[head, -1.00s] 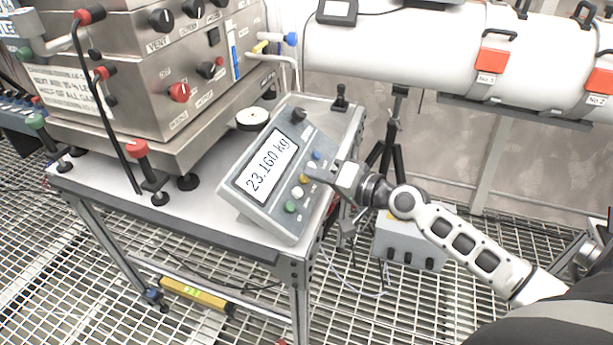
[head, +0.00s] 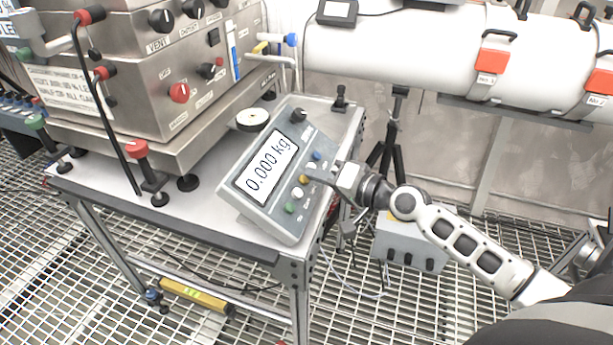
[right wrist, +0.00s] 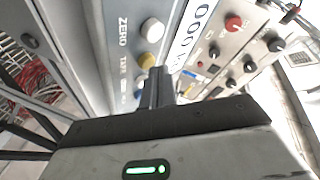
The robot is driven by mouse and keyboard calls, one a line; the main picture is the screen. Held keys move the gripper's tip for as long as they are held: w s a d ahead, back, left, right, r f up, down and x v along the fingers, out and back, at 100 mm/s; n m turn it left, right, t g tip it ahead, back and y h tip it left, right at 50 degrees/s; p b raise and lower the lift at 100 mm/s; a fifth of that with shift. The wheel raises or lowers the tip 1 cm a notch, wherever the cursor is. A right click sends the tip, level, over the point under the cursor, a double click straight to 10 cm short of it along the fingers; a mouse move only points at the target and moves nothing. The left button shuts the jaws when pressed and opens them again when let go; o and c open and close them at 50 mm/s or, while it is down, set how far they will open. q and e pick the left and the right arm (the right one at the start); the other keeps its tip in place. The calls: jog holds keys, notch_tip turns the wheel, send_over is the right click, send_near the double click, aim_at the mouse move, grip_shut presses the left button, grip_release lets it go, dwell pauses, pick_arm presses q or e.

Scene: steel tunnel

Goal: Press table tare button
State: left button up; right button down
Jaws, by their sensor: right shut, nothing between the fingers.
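The table scale's grey display unit (head: 282,222) sits tilted on the steel table, and its screen (head: 270,166) reads 0.000 kg. A column of coloured buttons runs along its right side. The yellow button (head: 304,180) shows in the right wrist view (right wrist: 147,60) beside a label that looks like TARE. The white button (head: 298,193) is beside the ZERO label in the wrist view. My right gripper (head: 314,180) is shut and empty, with its fingertips right by the yellow button; I cannot tell whether they touch. My left gripper is out of view.
A steel cabinet with knobs (head: 180,92) stands on the table (head: 110,196) left of the display. A round gauge (head: 253,118) is behind the display. A large white cylinder (head: 390,45) lies behind at right. A grey box (head: 408,243) is below my right arm.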

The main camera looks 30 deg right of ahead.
jog(key=shift+r, duration=0.15)
jog(key=s+r, duration=0.1)
jog(key=d+r+p, duration=0.1)
jog(key=r, duration=0.1)
jog(key=s+d+r+p, duration=0.1)
jog(key=shift+s+d+r, duration=0.1)
jog(key=shift+s+r, duration=0.2)
jog(key=shift+r, duration=0.05)
dwell(0.7)
